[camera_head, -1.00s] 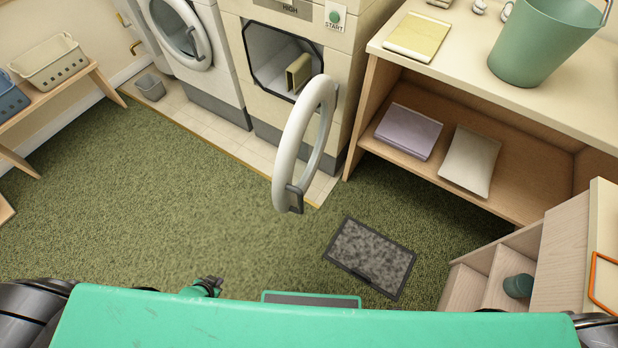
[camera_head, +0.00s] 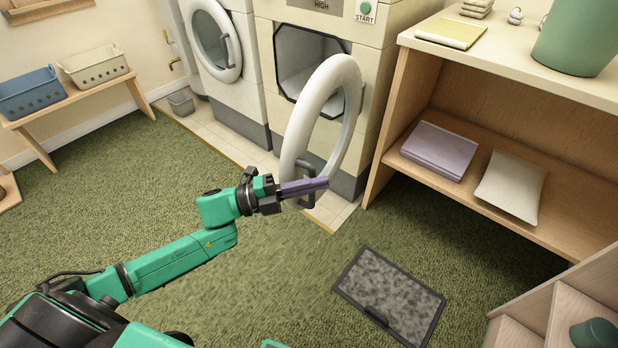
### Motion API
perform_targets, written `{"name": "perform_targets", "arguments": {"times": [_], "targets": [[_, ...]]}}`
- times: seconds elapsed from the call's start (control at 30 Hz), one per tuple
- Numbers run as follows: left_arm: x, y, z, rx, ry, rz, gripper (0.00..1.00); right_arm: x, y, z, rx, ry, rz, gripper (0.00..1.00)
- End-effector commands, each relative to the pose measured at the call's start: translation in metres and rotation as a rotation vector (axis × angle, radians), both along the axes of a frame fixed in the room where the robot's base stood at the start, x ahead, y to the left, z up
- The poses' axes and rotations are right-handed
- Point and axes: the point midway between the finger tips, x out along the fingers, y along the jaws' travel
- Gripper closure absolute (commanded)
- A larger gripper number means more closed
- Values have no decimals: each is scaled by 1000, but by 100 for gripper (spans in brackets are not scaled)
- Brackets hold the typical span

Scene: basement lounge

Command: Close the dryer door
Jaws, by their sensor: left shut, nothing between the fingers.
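The dryer (camera_head: 388,42) stands at the back, right of the other machine. Its round white door (camera_head: 300,125) is swung open, standing out from the dark-framed opening (camera_head: 288,60). The door's dark handle (camera_head: 308,200) is at its lower edge, partly hidden behind my fingers. My left gripper (camera_head: 322,186) reaches in from the left and is shut with nothing in it. Its fingertips overlap the door's lower rim by the handle; I cannot tell whether they touch. My right gripper is out of view.
Another front-loading machine (camera_head: 241,90) stands left of the dryer, its door closed. A wooden shelf unit (camera_head: 395,110) stands close on the dryer's right. A grey mat (camera_head: 390,292) lies on the green carpet. Baskets sit on a bench at left; carpet between is clear.

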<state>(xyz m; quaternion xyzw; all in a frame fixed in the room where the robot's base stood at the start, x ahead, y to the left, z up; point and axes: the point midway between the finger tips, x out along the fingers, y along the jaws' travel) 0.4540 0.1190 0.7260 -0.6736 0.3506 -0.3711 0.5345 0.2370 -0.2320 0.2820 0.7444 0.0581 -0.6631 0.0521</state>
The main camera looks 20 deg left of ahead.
Motion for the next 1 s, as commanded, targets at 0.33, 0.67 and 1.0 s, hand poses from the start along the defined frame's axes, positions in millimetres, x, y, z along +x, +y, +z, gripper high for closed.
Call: {"name": "perform_targets", "arguments": {"times": [0.33, 0.67, 1.0], "targets": [[23, 19, -6, 0, 2, 1, 100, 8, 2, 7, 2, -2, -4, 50], [23, 22, -6, -1, 2, 2, 100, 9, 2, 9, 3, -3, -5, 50], [23, 28, -10, 1, 1, -30, 100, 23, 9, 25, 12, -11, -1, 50]]}}
